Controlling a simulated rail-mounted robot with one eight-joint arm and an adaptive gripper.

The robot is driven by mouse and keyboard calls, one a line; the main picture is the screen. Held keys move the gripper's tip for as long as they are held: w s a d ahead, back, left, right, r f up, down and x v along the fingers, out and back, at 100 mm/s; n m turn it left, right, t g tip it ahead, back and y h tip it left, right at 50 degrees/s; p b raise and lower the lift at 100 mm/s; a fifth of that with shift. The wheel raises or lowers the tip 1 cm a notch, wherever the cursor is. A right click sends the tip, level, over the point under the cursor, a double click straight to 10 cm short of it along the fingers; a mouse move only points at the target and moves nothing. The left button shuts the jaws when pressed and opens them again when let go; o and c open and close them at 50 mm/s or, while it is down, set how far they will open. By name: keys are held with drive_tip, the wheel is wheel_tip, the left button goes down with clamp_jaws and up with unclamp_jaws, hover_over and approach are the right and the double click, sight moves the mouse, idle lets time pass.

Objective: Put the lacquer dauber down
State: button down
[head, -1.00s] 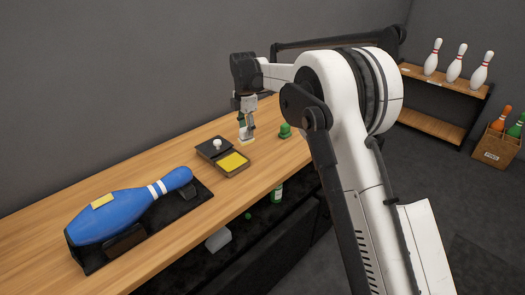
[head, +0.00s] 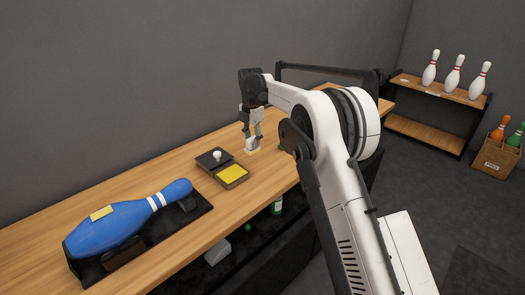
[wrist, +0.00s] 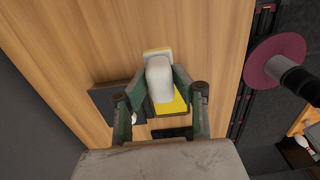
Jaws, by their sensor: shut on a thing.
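The lacquer dauber has a white handle (wrist: 159,78) and a pale yellowish pad (wrist: 156,53). My gripper (wrist: 157,82) is shut on the handle, one green finger on each side. In the head view, my gripper (head: 252,137) points down with the dauber (head: 252,147) at or just above the wooden bench (head: 186,168). I cannot tell whether the pad touches the wood. The dauber is beyond the open yellow tray (head: 233,174) and its black lid with a white knob (head: 211,158). In the wrist view, the handle and fingers partly cover the tray (wrist: 178,105).
A blue bowling pin (head: 120,227) lies in a black cradle at the bench's near end. A maroon disc (wrist: 274,60) stands off the bench edge in the wrist view. Bare wood surrounds the dauber's far side.

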drive_tip(key=w+d+f, duration=0.3)
drive_tip(key=shift+w+d, duration=0.25)
drive_tip(key=shift+d, duration=0.05)
drive_tip(key=shift+f, duration=1.85)
drive_tip(key=shift+f, duration=0.25)
drive_tip(key=c, duration=1.5)
unclamp_jaws()
drive_tip(key=shift+o, duration=0.3)
drive_tip(key=shift+r+p, duration=0.15)
drive_tip(key=shift+p, duration=0.15)
